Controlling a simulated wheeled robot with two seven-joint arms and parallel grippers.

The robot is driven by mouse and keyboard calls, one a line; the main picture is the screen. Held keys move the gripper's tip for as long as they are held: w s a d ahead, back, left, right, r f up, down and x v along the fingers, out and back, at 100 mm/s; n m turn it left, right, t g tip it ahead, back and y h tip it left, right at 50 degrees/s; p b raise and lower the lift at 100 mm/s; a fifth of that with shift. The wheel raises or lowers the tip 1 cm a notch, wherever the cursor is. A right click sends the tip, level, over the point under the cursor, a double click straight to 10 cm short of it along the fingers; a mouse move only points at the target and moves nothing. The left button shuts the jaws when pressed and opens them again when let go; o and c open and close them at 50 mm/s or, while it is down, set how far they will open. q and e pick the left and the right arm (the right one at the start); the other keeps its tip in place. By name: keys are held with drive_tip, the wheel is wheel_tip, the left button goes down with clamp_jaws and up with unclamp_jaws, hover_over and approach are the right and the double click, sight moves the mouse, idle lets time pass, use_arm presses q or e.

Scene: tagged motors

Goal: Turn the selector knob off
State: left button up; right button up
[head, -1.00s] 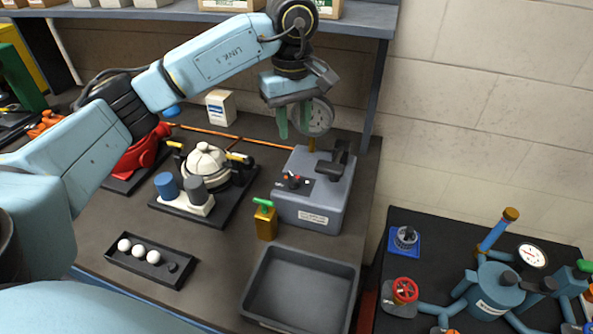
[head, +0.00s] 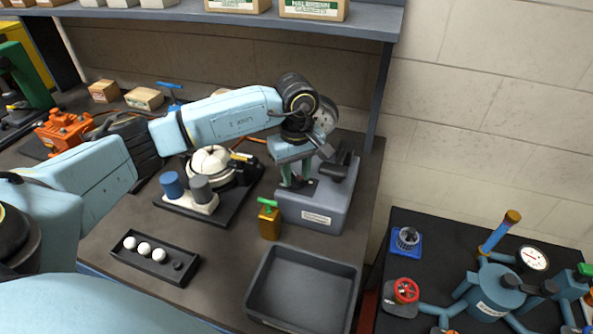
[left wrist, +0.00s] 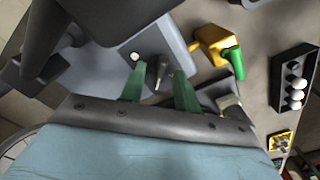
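The grey control box (head: 318,208) stands on the bench under my left gripper (head: 297,182). In the left wrist view, the selector knob (left wrist: 160,72) shows as a small dark knob with a light, narrow end on the box's panel. The open green fingers of my left gripper (left wrist: 159,86) are on either side of it, with gaps visible. I cannot tell whether either finger touches it. A small white button (left wrist: 136,57) sits beside it. In the head view the gripper mostly hides the knob. My right gripper is not in view.
A yellow block with a green handle (head: 269,218) stands close to the box's left front. An empty grey tray (head: 350,292) lies in front. A black tray (head: 128,258) with white balls is further left. A black lever (head: 338,166) rises from the box's top.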

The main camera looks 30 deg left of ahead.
use_arm(q)
clamp_jaws()
drive_tip(key=shift+n, duration=0.5)
drive_tip(key=n+b, duration=0.1)
drive_tip(key=n, duration=0.1)
drive_tip(key=shift+n, duration=0.4)
drive_tip(key=shift+s+n+b, duration=0.1)
drive_tip(key=shift+n+b, duration=0.7)
drive_tip(key=shift+n, duration=1.8)
unclamp_jaws()
